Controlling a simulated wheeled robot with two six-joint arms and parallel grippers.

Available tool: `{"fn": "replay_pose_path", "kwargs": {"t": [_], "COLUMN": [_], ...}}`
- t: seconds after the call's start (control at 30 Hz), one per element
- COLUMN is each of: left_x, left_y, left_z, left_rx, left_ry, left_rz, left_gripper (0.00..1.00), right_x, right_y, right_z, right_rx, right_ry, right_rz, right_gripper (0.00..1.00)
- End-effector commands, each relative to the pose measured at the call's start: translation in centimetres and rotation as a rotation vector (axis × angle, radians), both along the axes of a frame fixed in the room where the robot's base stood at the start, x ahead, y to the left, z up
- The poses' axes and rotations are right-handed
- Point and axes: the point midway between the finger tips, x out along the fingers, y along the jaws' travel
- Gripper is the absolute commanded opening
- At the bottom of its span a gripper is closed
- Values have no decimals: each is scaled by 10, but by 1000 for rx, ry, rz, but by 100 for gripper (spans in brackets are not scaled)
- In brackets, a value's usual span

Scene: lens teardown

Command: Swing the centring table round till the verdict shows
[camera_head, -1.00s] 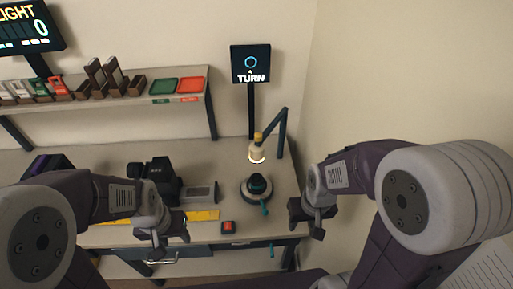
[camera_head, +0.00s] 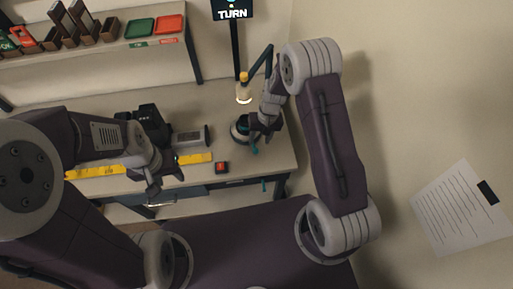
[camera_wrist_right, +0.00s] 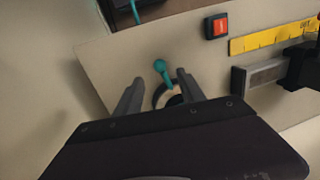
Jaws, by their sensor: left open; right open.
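The centring table (camera_head: 237,131), a dark round stand on the bench, is partly hidden behind my right gripper (camera_head: 263,128). Its teal handle (camera_head: 254,147) sticks out towards the front. In the right wrist view the teal handle (camera_wrist_right: 162,68) shows between the tips of my two open fingers (camera_wrist_right: 159,80), with part of the table's pale ring (camera_wrist_right: 158,93) behind it; contact cannot be told. The display (camera_head: 232,13) reads TURN, its top cut off. My left gripper (camera_head: 152,186) is open and empty near the bench's front edge.
A red button (camera_head: 221,167), a yellow ruler (camera_head: 196,158), a grey block (camera_head: 190,138) and a black camera-like body (camera_head: 147,122) lie to the left. A shelf with green (camera_head: 139,28) and red (camera_head: 170,24) trays stands behind.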

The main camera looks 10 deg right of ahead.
Motion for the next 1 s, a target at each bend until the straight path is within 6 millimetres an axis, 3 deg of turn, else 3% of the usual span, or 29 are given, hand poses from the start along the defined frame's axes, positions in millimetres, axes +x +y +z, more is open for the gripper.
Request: {"fn": "replay_pose_path", "kwargs": {"t": [0.33, 0.7, 0.87, 0.9, 1.0], "left_x": [0, 0, 0, 0, 0], "left_y": [0, 0, 0, 0, 0], "left_z": [8, 8, 8, 8, 8], "left_rx": [0, 0, 0, 0, 0], "left_ry": [0, 0, 0, 0, 0], "left_rz": [0, 0, 0, 0, 0], "left_gripper": [46, 46, 46, 46, 46], "right_x": [0, 1, 1, 1, 1], "right_y": [11, 13, 13, 13, 13], "right_z": [-65, -77, -77, -77, -77], "right_rx": [-1, -1, -1, -1, -1], "right_ry": [2, -2, -1, -1, -1], "right_rz": [-1, 0, 0, 0, 0], "right_gripper": [46, 46, 5, 0, 0]}}
